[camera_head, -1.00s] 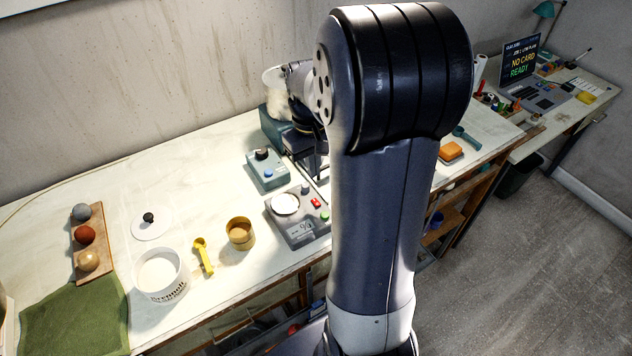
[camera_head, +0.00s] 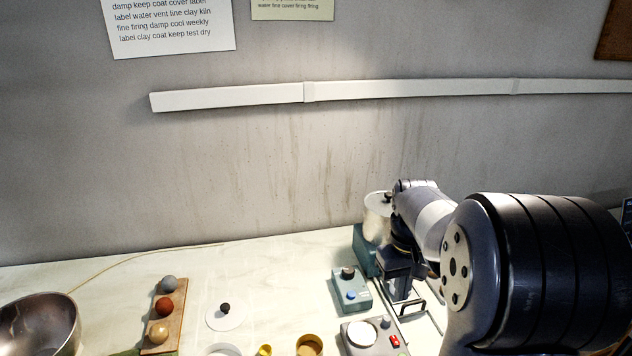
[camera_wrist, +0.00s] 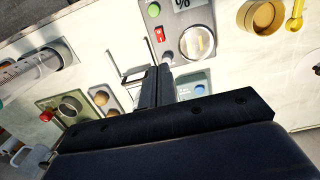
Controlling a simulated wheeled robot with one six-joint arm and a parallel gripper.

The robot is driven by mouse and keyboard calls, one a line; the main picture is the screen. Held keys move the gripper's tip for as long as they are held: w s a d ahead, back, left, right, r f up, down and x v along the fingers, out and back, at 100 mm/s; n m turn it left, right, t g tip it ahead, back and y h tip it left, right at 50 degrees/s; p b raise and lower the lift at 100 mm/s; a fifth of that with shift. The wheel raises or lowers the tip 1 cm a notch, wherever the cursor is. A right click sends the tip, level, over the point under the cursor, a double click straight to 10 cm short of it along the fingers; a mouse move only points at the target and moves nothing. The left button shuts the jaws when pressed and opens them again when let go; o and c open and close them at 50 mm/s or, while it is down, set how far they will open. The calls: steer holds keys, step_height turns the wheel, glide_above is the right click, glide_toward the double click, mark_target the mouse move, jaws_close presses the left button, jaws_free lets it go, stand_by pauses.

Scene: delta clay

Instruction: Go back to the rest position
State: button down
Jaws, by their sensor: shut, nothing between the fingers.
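My gripper (camera_head: 408,306) hangs at the end of my bent arm over the right part of the bench in the head view. In the wrist view its two dark fingers (camera_wrist: 156,72) lie together, with nothing held between them. The fingertips show near a grey scale (camera_wrist: 190,30) with a round pan, and a small blue-grey control box (camera_wrist: 193,84) is partly hidden behind the fingers. I cannot tell the exact height of the fingers above the bench.
The scale (camera_head: 373,340) and control box (camera_head: 350,288) stand left of my gripper. A teal machine (camera_head: 364,250) with a pale canister (camera_head: 377,218) stands close behind. Further left are a lidded disc (camera_head: 225,315), a board with three balls (camera_head: 176,300) and a metal bowl (camera_head: 40,322).

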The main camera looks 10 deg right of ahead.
glide_toward(397, 341)
steer(key=shift+w+f, duration=0.65)
steer(key=shift+f, duration=0.15)
steer(key=shift+d+b, duration=0.1)
steer(key=shift+b, duration=0.55)
steer(key=s+t+b, duration=0.1)
steer(key=b, duration=0.1)
steer(key=t+b, duration=0.1)
steer(key=b, duration=0.2)
steer(key=shift+s+f, duration=0.3)
steer(key=shift+s, duration=0.05)
steer(key=shift+s+r+t, duration=0.1)
steer(key=shift+r+t, duration=0.3)
step_height(397, 341, up, 7)
steer(key=s, duration=0.1)
steer(key=shift+s+r, duration=0.2)
